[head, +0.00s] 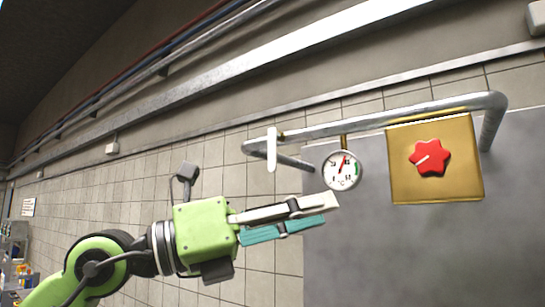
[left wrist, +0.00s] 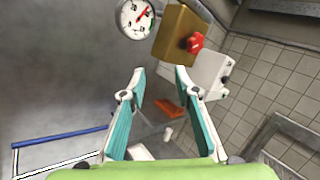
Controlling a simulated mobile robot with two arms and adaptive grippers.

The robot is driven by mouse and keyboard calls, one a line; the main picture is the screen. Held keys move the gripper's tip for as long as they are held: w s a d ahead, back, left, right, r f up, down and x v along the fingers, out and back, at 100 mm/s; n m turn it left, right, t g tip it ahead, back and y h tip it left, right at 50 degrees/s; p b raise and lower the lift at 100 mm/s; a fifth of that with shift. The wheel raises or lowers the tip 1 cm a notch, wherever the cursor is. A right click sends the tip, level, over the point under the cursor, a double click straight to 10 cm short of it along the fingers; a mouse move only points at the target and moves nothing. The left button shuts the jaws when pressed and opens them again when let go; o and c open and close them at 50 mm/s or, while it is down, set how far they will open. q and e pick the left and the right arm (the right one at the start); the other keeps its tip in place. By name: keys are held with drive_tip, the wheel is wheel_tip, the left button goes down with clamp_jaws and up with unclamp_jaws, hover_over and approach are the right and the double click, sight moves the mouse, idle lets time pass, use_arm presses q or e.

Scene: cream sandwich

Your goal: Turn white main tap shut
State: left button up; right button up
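The white main tap (head: 271,149) is an upright white lever on the left part of a metal pipe (head: 385,117) in the head view. Its handle hangs vertically, across the pipe's line. I do not see it in the left wrist view. My left gripper (head: 332,208) is below and to the right of the tap in the head picture, apart from it. Its fingers point right. In the left wrist view the fingers (left wrist: 160,78) are spread with nothing between them. My right gripper is in neither view.
A round dial gauge (head: 342,171) hangs under the pipe, also in the left wrist view (left wrist: 135,17). A brass box (head: 436,190) with a red star knob (head: 430,157) is at the right. A grey panel (head: 400,250) stands behind. A blue rail (left wrist: 60,138) shows below.

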use_arm(q)
drive_tip(key=w+a+r+t+y, duration=0.1)
drive_tip(key=a+r+t+y, duration=0.3)
drive_tip(key=r, duration=0.1)
drive_tip(key=n+t+y, duration=0.3)
drive_tip(key=t+y, duration=0.2)
approach(271, 155)
drive_tip(key=p+x, duration=0.6)
drive_tip(key=x, duration=0.3)
drive_tip(key=shift+d+r, duration=0.1)
drive_tip(key=shift+x, duration=0.8)
drive_tip(key=shift+c, duration=0.3)
clamp_jaws()
